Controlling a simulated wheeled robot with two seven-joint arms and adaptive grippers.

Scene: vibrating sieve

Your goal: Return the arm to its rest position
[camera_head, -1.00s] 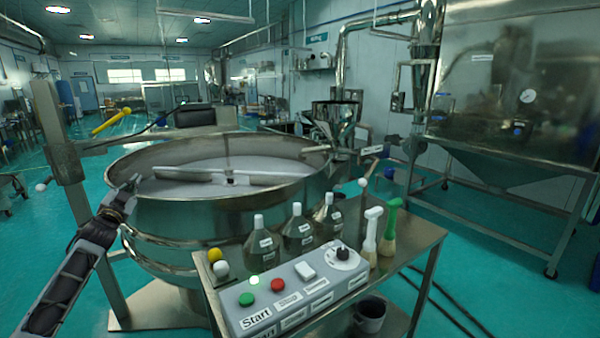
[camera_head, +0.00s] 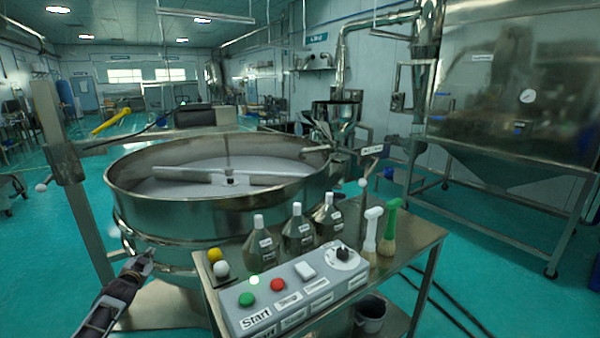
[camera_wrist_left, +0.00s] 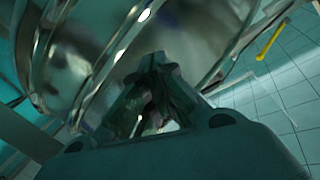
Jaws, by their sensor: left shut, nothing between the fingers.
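My left gripper (camera_head: 143,262) is low at the left in the head view, in front of the lower wall of the round steel sieve (camera_head: 200,215). Its fingers are shut with nothing between them. In the left wrist view the gripper (camera_wrist_left: 158,62) points at shiny curved steel; I cannot tell how close it is. My right gripper does not show. The sieve holds pale material under a flat crossbar (camera_head: 230,180).
A steel cart (camera_head: 415,240) at front centre carries a control box (camera_head: 290,295) with a green and a red button, several bottles, two brushes and two small balls. Open green floor lies left.

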